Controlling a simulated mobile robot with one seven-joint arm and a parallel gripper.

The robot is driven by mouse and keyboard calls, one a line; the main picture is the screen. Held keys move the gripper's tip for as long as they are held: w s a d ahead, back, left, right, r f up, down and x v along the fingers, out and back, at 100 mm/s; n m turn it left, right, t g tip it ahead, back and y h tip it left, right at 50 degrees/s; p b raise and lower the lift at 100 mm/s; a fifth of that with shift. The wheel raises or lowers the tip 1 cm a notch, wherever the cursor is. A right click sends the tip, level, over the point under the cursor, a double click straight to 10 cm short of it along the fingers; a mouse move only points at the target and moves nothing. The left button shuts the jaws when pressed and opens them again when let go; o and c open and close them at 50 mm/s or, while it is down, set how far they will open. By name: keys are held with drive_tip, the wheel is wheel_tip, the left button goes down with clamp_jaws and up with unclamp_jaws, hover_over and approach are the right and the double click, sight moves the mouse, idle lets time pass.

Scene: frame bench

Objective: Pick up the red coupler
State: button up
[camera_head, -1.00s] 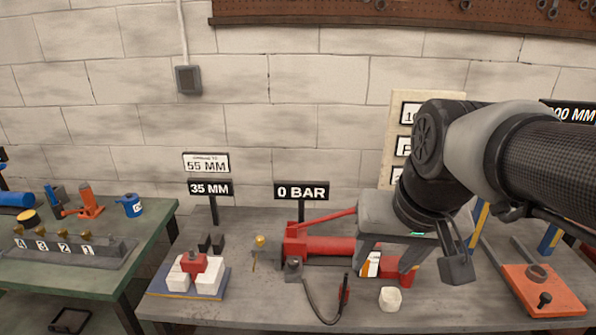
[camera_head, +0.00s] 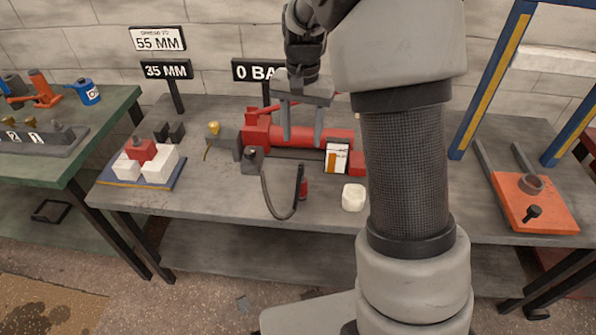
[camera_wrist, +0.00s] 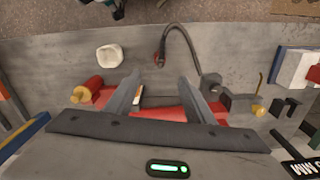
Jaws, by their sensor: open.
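The red coupler (camera_head: 303,189) is at the end of a black hose on the grey bench, in front of the red pump cylinder (camera_head: 338,137). In the wrist view the hose-end coupler (camera_wrist: 158,58) is small, just beyond the fingertips. My gripper (camera_head: 302,141) points down with its two fingers apart and empty. It hovers above the red cylinder, behind the coupler. In the wrist view my gripper (camera_wrist: 161,78) spans part of the red cylinder. I cannot tell its exact height over the cylinder.
A white lump (camera_head: 354,197) lies right of the coupler. A blue board (camera_head: 121,180) with white blocks and a red piece is at the left. An orange plate (camera_head: 535,203) is at the right. The bench front near the coupler is clear.

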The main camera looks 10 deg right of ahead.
sight(302, 174)
wheel_tip(302, 174, down, 12)
drive_tip(key=shift+r+b, duration=0.1)
drive_tip(key=shift+b, duration=1.05)
drive_tip(key=shift+w+f+b, duration=0.15)
drive_tip(key=shift+f+b, duration=0.2)
drive_tip(key=shift+f, duration=1.2)
drive_tip(key=shift+w+f+b, duration=0.1)
drive_tip(key=shift+f+b, duration=0.25)
drive_tip(key=shift+f, duration=1.15)
drive_tip(key=shift+r, duration=0.1)
clamp_jaws()
